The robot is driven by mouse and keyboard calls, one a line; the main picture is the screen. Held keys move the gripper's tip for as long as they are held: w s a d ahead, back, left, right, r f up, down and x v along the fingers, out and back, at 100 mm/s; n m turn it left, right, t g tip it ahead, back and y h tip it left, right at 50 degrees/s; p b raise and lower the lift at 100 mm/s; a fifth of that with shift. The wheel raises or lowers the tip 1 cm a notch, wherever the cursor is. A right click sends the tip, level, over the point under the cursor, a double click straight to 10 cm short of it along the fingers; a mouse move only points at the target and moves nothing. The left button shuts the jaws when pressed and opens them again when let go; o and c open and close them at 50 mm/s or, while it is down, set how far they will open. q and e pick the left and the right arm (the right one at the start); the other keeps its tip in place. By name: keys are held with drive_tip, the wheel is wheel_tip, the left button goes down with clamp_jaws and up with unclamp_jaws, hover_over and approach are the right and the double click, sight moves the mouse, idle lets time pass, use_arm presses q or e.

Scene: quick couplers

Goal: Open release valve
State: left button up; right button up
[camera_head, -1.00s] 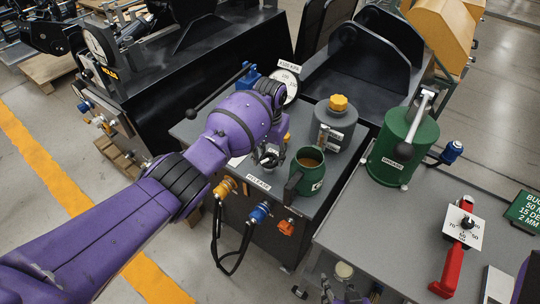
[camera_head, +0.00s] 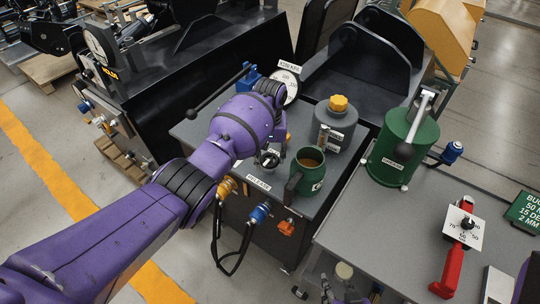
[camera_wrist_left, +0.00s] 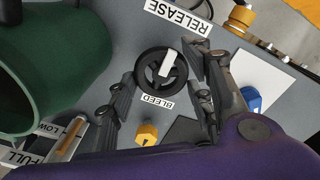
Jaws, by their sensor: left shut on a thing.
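The release valve is a round black knob (camera_wrist_left: 150,78) with a white pointer bar, on the grey cart top between the labels RELEASE and BLEED. In the left wrist view the bar lies slightly tilted, its outer end towards the RELEASE label (camera_wrist_left: 178,16). My left gripper (camera_wrist_left: 161,70) has its fingers on either side of the knob and is shut on it. In the head view my left gripper (camera_head: 268,158) reaches down from the purple arm and mostly hides the knob. My right gripper (camera_head: 347,292) shows only partly at the bottom edge; its jaw state is unclear.
A green mug (camera_head: 307,175) of brown liquid stands close right of the left gripper. Yellow (camera_head: 226,188) and blue (camera_head: 260,212) couplers with hoses sit at the cart's front.

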sight(271, 158)
use_arm(q)
drive_tip(key=shift+d, duration=0.1)
drive_tip(key=o, duration=1.1)
drive_tip(key=shift+r, duration=0.1)
wheel_tip(271, 158, up, 12)
drive_tip(key=shift+f, duration=0.1)
